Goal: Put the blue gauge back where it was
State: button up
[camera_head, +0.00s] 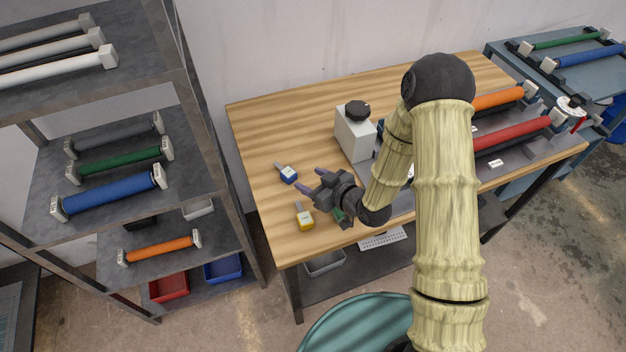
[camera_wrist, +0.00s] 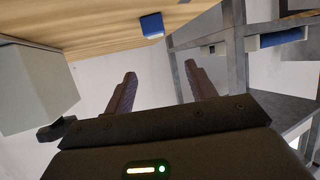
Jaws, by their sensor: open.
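The blue gauge (camera_head: 288,175) lies on the wooden table (camera_head: 262,138) near its left side, its small grey end pointing to the upper left. It also shows in the wrist view as a blue block (camera_wrist: 152,25) at the top, on the table top. My gripper (camera_head: 309,179) is open beside the blue gauge on its right, with its fingers pointing left. In the wrist view my gripper (camera_wrist: 160,78) has nothing between its fingers, and the blue gauge is beyond the fingertips, apart from them.
A yellow gauge (camera_head: 305,217) lies nearer the table's front edge. A green object (camera_head: 338,215) is partly hidden under my gripper. A white container (camera_head: 355,135) with a black cap stands behind.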

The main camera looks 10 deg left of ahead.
jog(key=shift+w+d, duration=0.15)
jog(key=shift+w, duration=0.05)
jog(key=shift+s, duration=0.1)
jog(key=d+r+m+g+h, duration=0.15)
jog(key=d+r+h, duration=0.25)
jog(key=d, duration=0.4)
jog(key=d+r+m+t+h, duration=0.1)
jog(key=d+r+m+h, duration=0.25)
jog(key=d, duration=0.45)
jog(key=s+d+r+m+g+h, duration=0.1)
jog(key=s+d+r+m+g, duration=0.1)
jog(key=s, duration=0.5)
jog(key=s+d+r+m+g+h, duration=0.2)
jog(key=s+d+r+m, duration=0.1)
jog(key=s+d, duration=0.3)
jog(key=shift+s+d+r+m+g, duration=0.25)
jog(key=shift+s+r+m+g, duration=0.15)
jog(key=shift+r, duration=0.3)
